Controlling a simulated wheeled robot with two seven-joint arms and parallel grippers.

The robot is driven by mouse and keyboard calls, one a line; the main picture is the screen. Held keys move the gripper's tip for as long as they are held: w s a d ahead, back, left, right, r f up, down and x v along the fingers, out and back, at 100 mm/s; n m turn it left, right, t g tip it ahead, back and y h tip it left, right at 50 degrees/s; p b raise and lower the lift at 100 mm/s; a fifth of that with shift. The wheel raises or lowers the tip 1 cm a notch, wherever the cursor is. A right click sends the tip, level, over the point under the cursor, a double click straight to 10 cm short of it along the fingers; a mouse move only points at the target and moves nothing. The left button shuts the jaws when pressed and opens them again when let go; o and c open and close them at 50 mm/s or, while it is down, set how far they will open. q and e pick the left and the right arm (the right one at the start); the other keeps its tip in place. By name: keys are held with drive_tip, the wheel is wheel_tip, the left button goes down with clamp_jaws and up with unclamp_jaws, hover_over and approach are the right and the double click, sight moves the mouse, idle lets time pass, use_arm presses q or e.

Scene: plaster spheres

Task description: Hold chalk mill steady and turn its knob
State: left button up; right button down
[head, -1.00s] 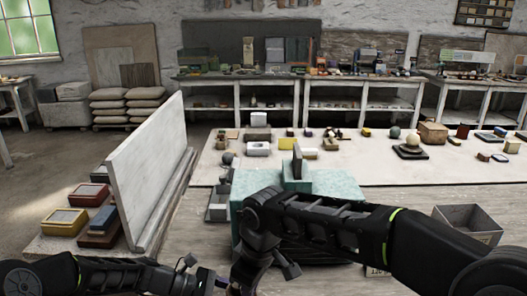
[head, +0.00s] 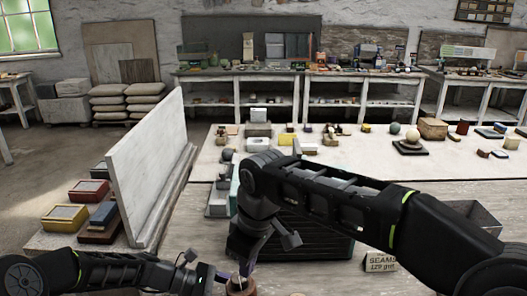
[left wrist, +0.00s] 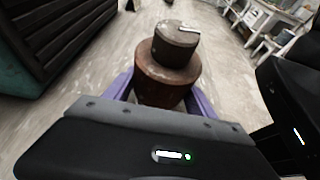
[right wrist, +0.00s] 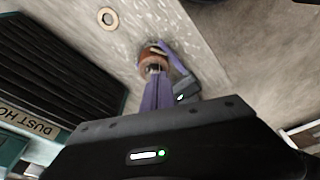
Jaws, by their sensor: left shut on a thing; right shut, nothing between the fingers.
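The chalk mill (left wrist: 165,80) is a reddish-brown cylinder with a narrower dark cap as its knob (left wrist: 176,42), which carries a pale strip. It stands upright in the left wrist view. My left gripper (left wrist: 160,92) is shut on the mill's body, with a purple finger on each side. The mill shows at the bottom edge of the head view (head: 240,288), partly cut off. My right gripper (right wrist: 153,80) is shut and empty, its purple fingers together just over the mill (right wrist: 152,57). Whether they touch the knob is unclear. The left gripper (head: 222,277) is partly visible in the head view.
A ribbed dark box with teal sides (right wrist: 50,65) stands close beside the mill. A pale upright board (head: 150,165) and several small boxes (head: 65,217) are at left. A small ring (right wrist: 107,17) lies on the table.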

sight(240, 281)
drive_tip(key=w, duration=0.2)
drive_tip(key=w+d+r, duration=0.1)
drive_tip(key=shift+f, duration=0.1)
idle(0.3)
drive_tip(key=shift+d+f, duration=0.15)
drive_tip(key=shift+f, duration=1.55)
drive_tip(key=shift+d+f, duration=0.1)
drive_tip(key=shift+f, duration=1.6)
drive_tip(key=shift+a, duration=0.2)
drive_tip(key=shift+s+a, duration=0.15)
drive_tip(key=shift+s, duration=0.3)
drive_tip(key=shift+s+a, duration=0.1)
drive_tip(key=shift+s, duration=0.15)
drive_tip(key=shift+s+a, duration=0.3)
drive_tip(key=shift+s, duration=0.05)
